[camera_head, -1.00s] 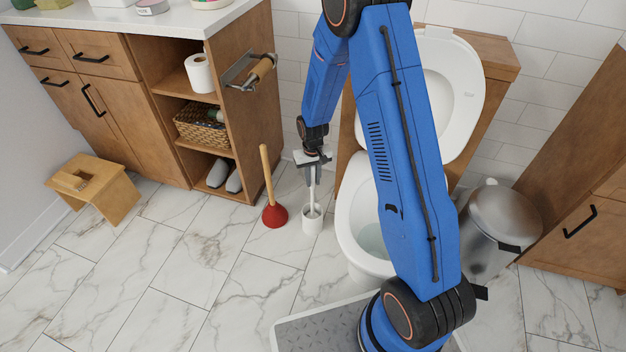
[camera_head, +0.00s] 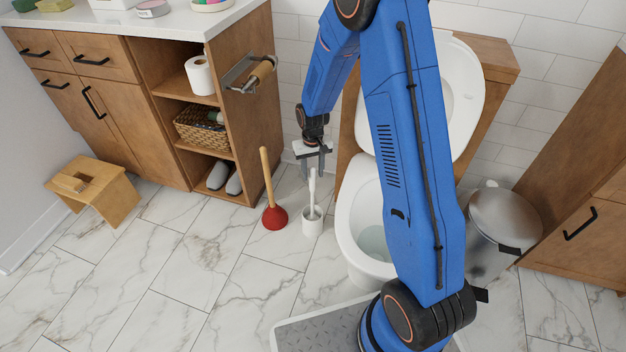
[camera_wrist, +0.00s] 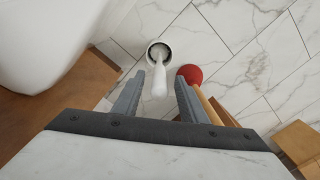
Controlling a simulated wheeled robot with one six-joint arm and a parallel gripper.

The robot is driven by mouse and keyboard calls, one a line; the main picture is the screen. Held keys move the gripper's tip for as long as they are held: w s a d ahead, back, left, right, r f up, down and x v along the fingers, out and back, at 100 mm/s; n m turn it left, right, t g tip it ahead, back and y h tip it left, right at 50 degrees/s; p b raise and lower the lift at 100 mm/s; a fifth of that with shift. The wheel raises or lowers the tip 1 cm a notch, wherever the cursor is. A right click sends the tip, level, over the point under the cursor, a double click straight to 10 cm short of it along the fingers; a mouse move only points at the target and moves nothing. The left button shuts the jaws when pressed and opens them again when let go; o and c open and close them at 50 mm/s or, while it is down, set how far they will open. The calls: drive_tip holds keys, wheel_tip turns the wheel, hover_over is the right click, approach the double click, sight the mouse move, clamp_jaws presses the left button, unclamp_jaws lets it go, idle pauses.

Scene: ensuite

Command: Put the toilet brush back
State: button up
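The white toilet brush (camera_head: 312,188) stands upright in its small white holder (camera_head: 311,226) on the floor, between the plunger and the toilet. In the wrist view the brush handle (camera_wrist: 159,80) points up toward the camera, and the holder's round rim (camera_wrist: 150,46) with its dark inside shows below it. The bristles are hidden in the holder.
A red plunger (camera_head: 275,216) with a wooden handle stands close left of the holder. The toilet (camera_head: 357,225) with its lid up is close on the right. A wooden cabinet (camera_head: 258,120) and step stool (camera_head: 97,190) are at the left; a metal bin (camera_head: 503,220) is at the right.

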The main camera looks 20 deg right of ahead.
wheel_tip(320, 180, up, 7)
drive_tip(key=shift+r, duration=0.1)
drive_tip(key=s+d+r+t, duration=0.1)
drive_tip(key=s+d+r, duration=0.1)
drive_tip(key=s+r, duration=0.65)
drive_tip(key=s+d+r+t, duration=0.15)
drive_tip(key=s+r, duration=0.35)
drive_tip(key=r, duration=0.7)
drive_tip(key=s+d+r+t, duration=0.1)
drive_tip(key=s+r, duration=0.3)
drive_tip(key=s, duration=0.7)
drive_tip(key=s+d+r+t, duration=0.1)
drive_tip(key=s+d+r, duration=0.1)
drive_tip(key=s, duration=0.9)
drive_tip(key=shift+s+d+r, duration=0.25)
drive_tip(key=shift+s+r, duration=0.15)
drive_tip(key=shift+r, duration=0.45)
drive_tip(key=shift+t, duration=0.25)
drive_tip(key=shift+c, duration=1)
drive_tip(key=shift+s+a, duration=0.1)
